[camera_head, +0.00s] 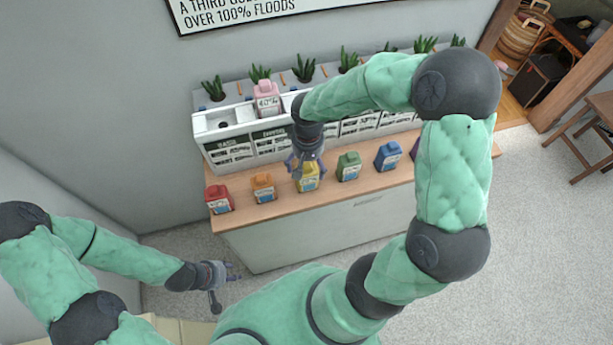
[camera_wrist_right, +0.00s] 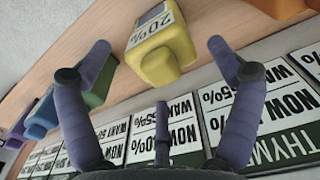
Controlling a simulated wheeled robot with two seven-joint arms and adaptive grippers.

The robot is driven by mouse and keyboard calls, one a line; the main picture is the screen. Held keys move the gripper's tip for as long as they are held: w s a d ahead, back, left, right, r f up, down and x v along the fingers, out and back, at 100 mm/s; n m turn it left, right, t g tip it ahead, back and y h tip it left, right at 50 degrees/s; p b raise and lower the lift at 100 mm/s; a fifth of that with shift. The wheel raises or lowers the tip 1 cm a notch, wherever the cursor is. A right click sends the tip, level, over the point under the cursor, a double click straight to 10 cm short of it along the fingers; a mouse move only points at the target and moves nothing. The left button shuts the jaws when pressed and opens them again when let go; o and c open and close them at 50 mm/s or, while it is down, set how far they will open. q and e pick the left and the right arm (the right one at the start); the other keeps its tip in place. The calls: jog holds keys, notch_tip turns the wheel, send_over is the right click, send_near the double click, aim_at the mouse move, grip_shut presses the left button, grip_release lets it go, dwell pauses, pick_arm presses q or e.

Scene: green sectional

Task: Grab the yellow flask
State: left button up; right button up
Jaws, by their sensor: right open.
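The yellow flask (camera_head: 309,180) stands on the wooden counter in a row of coloured flasks. In the right wrist view the yellow flask (camera_wrist_right: 160,52) shows a "20%" label and lies ahead, between the spread fingers. My right gripper (camera_head: 304,168) is open above and behind the yellow flask and hides part of it in the head view. In the right wrist view the gripper (camera_wrist_right: 158,45) has a finger on each side of the flask, with gaps visible. My left gripper (camera_head: 227,286) is open and empty at the lower left, in front of the counter.
Red (camera_head: 219,198), orange (camera_head: 263,187), green (camera_head: 348,166) and blue (camera_head: 388,155) flasks stand beside the yellow one on the counter (camera_head: 240,217). A pink flask (camera_head: 266,98) stands on the white labelled bins behind. Potted plants line the back.

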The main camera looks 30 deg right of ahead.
jog(key=shift+s+f, duration=0.1)
jog(key=shift+f, duration=0.3)
jog(key=f, duration=0.2)
jog(key=f+b, duration=0.1)
jog(key=f, duration=0.1)
jog(key=shift+a+f+b, duration=0.2)
jog(key=shift+f+b, duration=0.05)
jog(key=shift+b, duration=0.05)
jog(key=shift+c, duration=0.3)
jog(key=c, duration=1.6)
